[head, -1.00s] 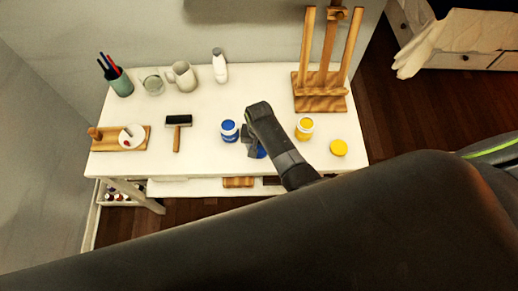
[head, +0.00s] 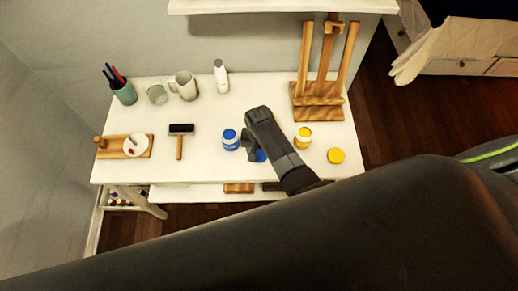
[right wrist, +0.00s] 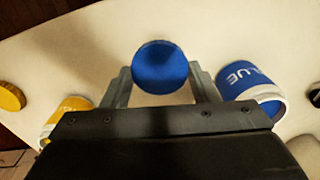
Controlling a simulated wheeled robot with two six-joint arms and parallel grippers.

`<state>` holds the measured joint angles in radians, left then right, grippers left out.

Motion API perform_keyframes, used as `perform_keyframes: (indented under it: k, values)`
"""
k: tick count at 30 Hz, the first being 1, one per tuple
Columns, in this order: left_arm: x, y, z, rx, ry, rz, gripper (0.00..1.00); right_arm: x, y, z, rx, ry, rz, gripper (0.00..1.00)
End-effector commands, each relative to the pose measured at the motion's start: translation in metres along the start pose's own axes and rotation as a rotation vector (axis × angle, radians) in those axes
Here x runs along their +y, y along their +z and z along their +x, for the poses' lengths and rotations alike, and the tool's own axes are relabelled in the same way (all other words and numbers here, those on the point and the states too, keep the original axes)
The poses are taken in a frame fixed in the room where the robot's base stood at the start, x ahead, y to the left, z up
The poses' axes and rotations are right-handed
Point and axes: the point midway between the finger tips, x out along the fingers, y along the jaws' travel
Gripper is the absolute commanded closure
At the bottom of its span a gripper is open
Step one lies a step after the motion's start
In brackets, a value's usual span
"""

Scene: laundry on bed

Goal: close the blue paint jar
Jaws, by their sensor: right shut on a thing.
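The blue paint jar (head: 231,140) stands upright on the white table, just left of my right gripper (head: 251,147). In the right wrist view the jar (right wrist: 248,82), with BLUE on its label, is right of the fingers and apart from them. A round blue lid (right wrist: 160,67) sits between the fingers of my right gripper (right wrist: 160,80), which is shut on it. In the head view the lid (head: 261,156) is partly hidden by the gripper. I cannot tell whether the lid touches the table. My left gripper is not in view.
A yellow jar (head: 302,137) and a yellow lid (head: 335,156) are right of the gripper. A roller (head: 180,136), a wooden board (head: 112,148), cups (head: 184,86), a white bottle (head: 220,76) and an easel (head: 318,102) are also on the table (head: 205,165).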

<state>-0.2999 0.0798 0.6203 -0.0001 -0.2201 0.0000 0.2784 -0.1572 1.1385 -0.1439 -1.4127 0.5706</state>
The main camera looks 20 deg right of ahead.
Motion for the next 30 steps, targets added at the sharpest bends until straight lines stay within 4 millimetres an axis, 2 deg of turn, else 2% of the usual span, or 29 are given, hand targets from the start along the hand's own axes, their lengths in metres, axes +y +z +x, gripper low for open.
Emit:
perform_keyframes:
  k: [1, 10, 12, 22, 30]
  values:
    - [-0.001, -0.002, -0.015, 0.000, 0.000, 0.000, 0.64, 0.000, 0.000, -0.015, 0.000, 0.000, 0.000, 0.67]
    - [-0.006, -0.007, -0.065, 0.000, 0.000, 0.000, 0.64, 0.000, 0.000, -0.067, 0.000, 0.000, 0.000, 0.67]
    - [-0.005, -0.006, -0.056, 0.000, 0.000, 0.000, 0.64, -0.001, -0.001, -0.072, 0.004, -0.003, 0.001, 0.67]
    - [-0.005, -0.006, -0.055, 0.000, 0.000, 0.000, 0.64, -0.001, -0.001, -0.128, 0.004, -0.003, 0.000, 0.67]
    - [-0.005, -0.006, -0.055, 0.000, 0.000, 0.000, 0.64, 0.000, 0.000, -0.146, 0.001, 0.000, -0.001, 0.67]
